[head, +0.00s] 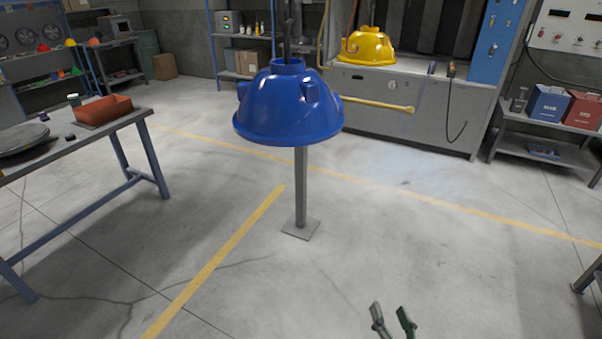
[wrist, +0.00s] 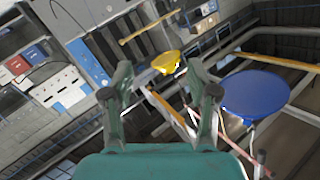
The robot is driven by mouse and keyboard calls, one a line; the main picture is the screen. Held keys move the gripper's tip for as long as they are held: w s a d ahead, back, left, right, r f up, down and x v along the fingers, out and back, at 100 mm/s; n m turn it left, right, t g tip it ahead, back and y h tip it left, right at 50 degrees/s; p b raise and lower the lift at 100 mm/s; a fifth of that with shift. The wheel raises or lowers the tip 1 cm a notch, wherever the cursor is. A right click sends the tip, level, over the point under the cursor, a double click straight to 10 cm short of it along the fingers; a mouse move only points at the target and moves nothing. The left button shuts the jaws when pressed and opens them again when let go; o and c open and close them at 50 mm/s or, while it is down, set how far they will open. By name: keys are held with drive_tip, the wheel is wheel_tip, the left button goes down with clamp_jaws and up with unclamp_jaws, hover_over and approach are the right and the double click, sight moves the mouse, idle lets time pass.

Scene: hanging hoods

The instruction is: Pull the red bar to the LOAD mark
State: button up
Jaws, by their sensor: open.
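My gripper (head: 391,313) is open and empty at the bottom of the head view, in front of the blue hood. In the wrist view its two green fingers (wrist: 160,72) stand apart with nothing between them. A thin reddish line (wrist: 246,158) runs low right of the fingers in the wrist view; I cannot tell whether it is the red bar. A pale yellow bar (head: 380,104) sticks out to the right behind the blue hood (head: 288,105). I can make out no clearly red bar and no readable LOAD mark in either view.
A yellow hood (head: 367,47) is at the grey booth (head: 420,100) behind. A grey post (head: 301,190) stands below the blue hood. A workbench (head: 140,115) is at left, a shelf (head: 545,150) with blue and red boxes at right. The floor in front is clear.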

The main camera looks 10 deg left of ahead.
drive_tip(key=w+a+r+n+y, duration=0.25)
drive_tip(key=w+r, duration=0.35)
drive_tip(key=r, duration=0.4)
drive_tip(key=w+a+r+n+y, duration=0.1)
drive_tip(key=w+a+r+y, duration=0.15)
drive_tip(key=w+r, duration=0.55)
drive_tip(key=w+a+r+n+y, duration=0.1)
drive_tip(key=w+a+r+y, duration=0.2)
drive_tip(key=r, duration=1)
drive_tip(key=s+a+r+n+g+y, duration=0.1)
drive_tip(key=s+a+r+n+g, duration=0.15)
drive_tip(key=r, duration=0.95)
drive_tip(key=s+a+r+n+g+y, duration=0.1)
drive_tip(key=s+r+n+g, duration=0.15)
drive_tip(key=r, duration=0.85)
drive_tip(key=s+a+r+n+g+y, duration=0.15)
drive_tip(key=s+r+n, duration=0.25)
drive_tip(key=r, duration=0.8)
drive_tip(key=shift+t, duration=0.25)
drive_tip(key=x, duration=1.1)
drive_tip(key=shift+a+f, duration=0.1)
drive_tip(key=shift+a, duration=0.15)
clamp_jaws()
